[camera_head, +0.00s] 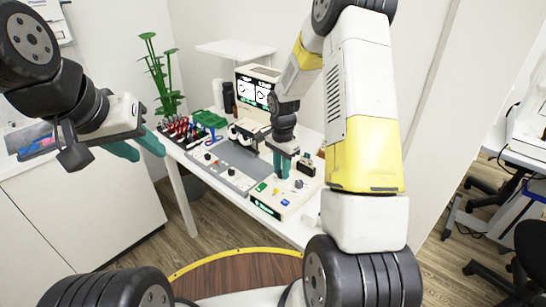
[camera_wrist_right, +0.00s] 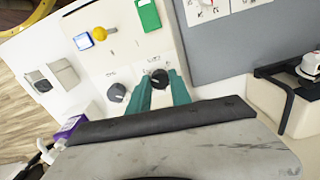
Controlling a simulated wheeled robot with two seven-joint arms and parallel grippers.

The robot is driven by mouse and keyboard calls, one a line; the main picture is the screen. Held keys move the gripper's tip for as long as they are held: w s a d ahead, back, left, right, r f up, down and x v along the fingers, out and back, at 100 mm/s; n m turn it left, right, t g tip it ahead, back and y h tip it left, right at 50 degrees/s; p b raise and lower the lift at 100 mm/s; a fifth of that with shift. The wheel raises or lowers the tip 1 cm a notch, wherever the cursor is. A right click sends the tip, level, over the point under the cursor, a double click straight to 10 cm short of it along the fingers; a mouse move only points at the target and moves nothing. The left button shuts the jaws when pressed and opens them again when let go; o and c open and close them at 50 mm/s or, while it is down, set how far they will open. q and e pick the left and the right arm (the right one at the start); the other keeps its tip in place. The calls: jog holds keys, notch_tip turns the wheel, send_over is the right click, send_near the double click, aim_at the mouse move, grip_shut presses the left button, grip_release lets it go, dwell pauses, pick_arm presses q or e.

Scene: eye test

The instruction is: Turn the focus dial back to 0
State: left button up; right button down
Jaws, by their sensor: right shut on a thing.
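In the right wrist view, a round black dial (camera_wrist_right: 159,78) sits on a cream control panel (camera_wrist_right: 125,62). My right gripper (camera_wrist_right: 162,84) is shut on this dial, with one teal finger on each side of it. A second black dial (camera_wrist_right: 117,92) is just left of the fingers. The small labels are too blurred to read, so the dial's setting cannot be told. In the head view, my right gripper (camera_head: 281,173) points down at the cream panel (camera_head: 270,209) and hides the held dial. My left gripper (camera_head: 137,149) is open and empty, off the table's left side.

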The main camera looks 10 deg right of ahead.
jog(key=n, duration=2.5)
jog(key=shift+n, duration=0.4)
jog(key=c, duration=1.2)
grip_release()
jog(key=shift+o, duration=0.2)
